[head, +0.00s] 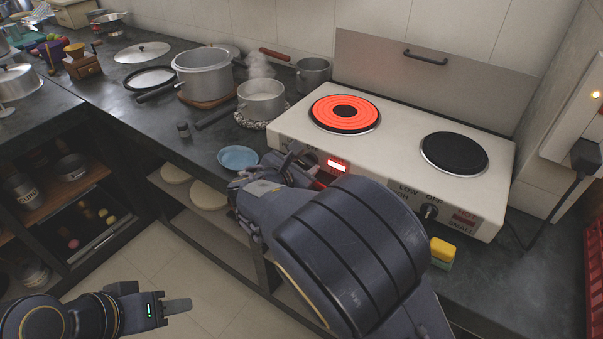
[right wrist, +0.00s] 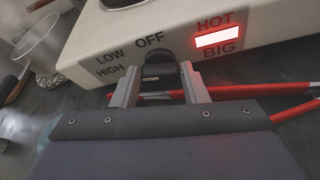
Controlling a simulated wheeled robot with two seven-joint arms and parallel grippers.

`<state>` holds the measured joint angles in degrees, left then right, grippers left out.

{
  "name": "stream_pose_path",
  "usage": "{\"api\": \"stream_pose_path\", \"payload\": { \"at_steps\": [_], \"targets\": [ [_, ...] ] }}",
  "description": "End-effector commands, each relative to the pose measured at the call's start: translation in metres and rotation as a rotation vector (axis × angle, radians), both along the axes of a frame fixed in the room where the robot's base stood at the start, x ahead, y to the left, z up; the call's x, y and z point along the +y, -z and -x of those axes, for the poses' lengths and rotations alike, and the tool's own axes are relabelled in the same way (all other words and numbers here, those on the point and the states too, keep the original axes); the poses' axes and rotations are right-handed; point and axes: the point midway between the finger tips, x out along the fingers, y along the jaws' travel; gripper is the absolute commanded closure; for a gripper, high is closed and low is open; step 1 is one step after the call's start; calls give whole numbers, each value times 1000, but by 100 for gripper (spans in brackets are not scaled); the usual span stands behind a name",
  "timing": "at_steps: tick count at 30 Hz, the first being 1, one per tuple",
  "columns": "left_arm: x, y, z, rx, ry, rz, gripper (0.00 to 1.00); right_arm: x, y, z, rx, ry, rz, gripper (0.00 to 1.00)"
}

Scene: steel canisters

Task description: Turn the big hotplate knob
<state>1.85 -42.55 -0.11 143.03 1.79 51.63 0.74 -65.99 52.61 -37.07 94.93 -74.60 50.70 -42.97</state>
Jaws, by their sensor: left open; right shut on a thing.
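The white hotplate unit (head: 393,143) has a big ring (head: 345,113) glowing red-orange and a dark small ring (head: 454,153). The black big knob (right wrist: 155,70) is on its front face, by the words LOW, HIGH and OFF. A lit red HOT BIG lamp (right wrist: 219,37) is beside it. My right gripper (right wrist: 157,75) is shut on the big knob, one finger on each side. In the head view my right arm partly covers this area. My left gripper (head: 178,306) is open and empty at the lower left, over the floor, away from the hotplate.
The small knob (head: 429,212) and a yellow-green sponge (head: 442,252) are right of my right arm. A blue bowl (head: 238,158), a steaming pot (head: 261,98) and a large pot (head: 203,73) stand left of the hotplate. Red rods (right wrist: 250,91) lie close by my right gripper.

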Motion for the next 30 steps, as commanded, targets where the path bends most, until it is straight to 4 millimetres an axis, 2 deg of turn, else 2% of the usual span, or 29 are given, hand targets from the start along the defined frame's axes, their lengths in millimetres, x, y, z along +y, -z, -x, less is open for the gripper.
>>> {"api": "stream_pose_path", "payload": {
  "at_steps": [1, 3, 12, 19, 30],
  "targets": [
    [0, 17, 0, 0, 0, 0, 58, -1, 8, 1, -24, -1, -33, 83],
    [0, 28, 0, 0, 0, 0, 58, -1, 8, 1, -54, -1, -76, 83],
    [0, 65, 0, 0, 0, 0, 58, -4, 7, 3, -159, 1, -219, 83],
    [0, 78, 0, 0, 0, 0, 58, -4, 5, 3, -197, 1, -271, 83],
    [0, 79, 0, 0, 0, 0, 58, -4, 3, 3, -206, 1, -284, 83]
  ]
}}
